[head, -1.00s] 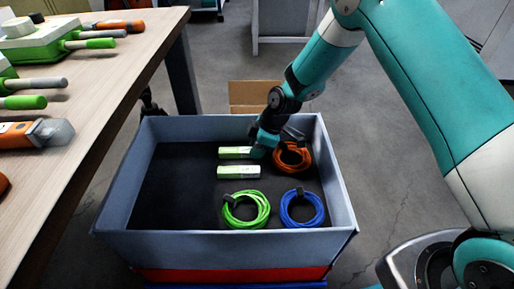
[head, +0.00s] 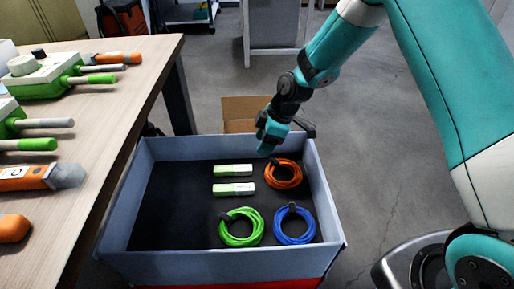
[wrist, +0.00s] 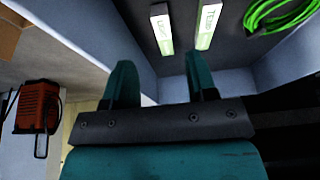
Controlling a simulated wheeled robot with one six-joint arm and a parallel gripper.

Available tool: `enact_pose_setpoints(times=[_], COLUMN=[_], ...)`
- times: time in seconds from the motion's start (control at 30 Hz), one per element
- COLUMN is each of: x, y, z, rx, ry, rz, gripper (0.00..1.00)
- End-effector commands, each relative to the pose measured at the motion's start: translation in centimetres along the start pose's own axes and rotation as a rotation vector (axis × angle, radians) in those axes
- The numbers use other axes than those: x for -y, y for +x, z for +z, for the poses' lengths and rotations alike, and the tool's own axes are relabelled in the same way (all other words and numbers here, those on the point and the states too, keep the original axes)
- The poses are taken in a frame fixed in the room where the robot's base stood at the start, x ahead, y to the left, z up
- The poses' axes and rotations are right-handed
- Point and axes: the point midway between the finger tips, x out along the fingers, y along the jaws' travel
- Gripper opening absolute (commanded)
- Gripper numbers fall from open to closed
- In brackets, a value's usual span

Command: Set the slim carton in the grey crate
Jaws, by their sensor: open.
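Two slim white-and-green cartons lie flat, side by side and a little apart, on the dark floor of the grey crate (head: 122,205). The far carton (head: 233,170) and the near carton (head: 233,189) also show in the wrist view, as a left carton (wrist: 161,30) and a right carton (wrist: 208,26). I cannot tell which of these is which. My gripper (head: 268,149) is above the crate's far side, apart from both cartons. In the wrist view its two teal fingers (wrist: 162,82) are spread with nothing between them.
Orange (head: 283,174), green (head: 241,227) and blue (head: 295,225) cable coils lie in the crate's right half. Its left half is bare. A wooden table (head: 110,140) with several tools stands at left. An open cardboard box (head: 243,108) is behind the crate.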

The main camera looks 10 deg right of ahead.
Motion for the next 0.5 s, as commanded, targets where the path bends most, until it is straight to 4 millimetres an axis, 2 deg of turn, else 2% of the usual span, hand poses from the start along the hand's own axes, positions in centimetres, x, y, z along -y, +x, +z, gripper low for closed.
enact_pose_setpoints(times=[0.03,0.17,0.27,0.37,0.47,0.5], x=[0.0,0.2,1.5,4.5,9.3,11.5], y=[-0.8,-2.0,-4.5,-8.6,-13.3,-15.0], z=[-0.1,-0.3,-1.6,-3.8,-5.6,-6.0], rx=[0.0,-0.002,-0.003,-0.003,0.003,0.007], ry=[0.001,0.008,0.054,0.15,0.282,0.337], rz=[0.001,0.001,-0.002,-0.01,-0.025,-0.031], gripper=[0.52,0.52,0.52,0.52,0.52,0.52])
